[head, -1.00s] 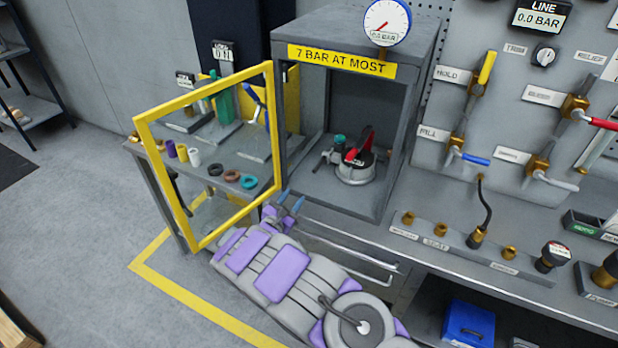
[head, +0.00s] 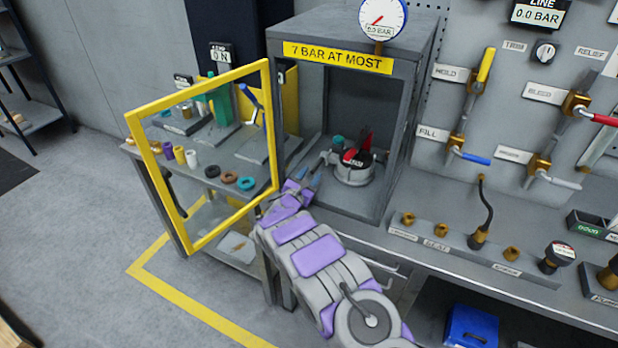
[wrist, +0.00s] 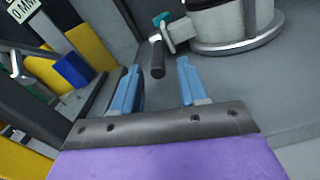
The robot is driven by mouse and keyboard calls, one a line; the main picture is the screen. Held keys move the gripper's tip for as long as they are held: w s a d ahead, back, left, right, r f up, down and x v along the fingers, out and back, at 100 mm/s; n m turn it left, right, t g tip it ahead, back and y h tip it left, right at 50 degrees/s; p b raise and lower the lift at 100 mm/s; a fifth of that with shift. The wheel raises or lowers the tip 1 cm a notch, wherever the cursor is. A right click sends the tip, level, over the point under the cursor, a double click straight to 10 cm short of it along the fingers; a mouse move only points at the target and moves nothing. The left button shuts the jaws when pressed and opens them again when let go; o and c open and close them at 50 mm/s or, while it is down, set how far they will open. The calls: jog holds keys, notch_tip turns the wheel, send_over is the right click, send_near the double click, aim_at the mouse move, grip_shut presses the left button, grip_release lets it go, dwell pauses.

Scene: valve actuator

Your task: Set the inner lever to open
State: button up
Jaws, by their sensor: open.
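Inside the open grey cabinet (head: 433,70) a round device (head: 352,172) stands on the floor, with a red handle (head: 351,156) on top. A short lever with a dark grip (wrist: 157,57) sticks out from its left side, beside a teal cap (wrist: 162,19); in the head view the teal cap (head: 338,142) is small. My gripper (head: 308,176) is at the cabinet's front opening, left of the device. In the wrist view my gripper (wrist: 158,80) is open, its blue fingers apart, with the grip between and just beyond the fingertips. Contact with the grip is not visible.
The yellow-framed clear door (head: 268,120) stands open left of my arm. Wall valves (head: 456,140) and a row of fittings (head: 450,235) are right of the cabinet. A gauge (head: 383,20) sits on top.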

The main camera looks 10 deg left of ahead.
jog(key=shift+a, duration=0.2)
jog(key=c, duration=0.4)
grip_shut()
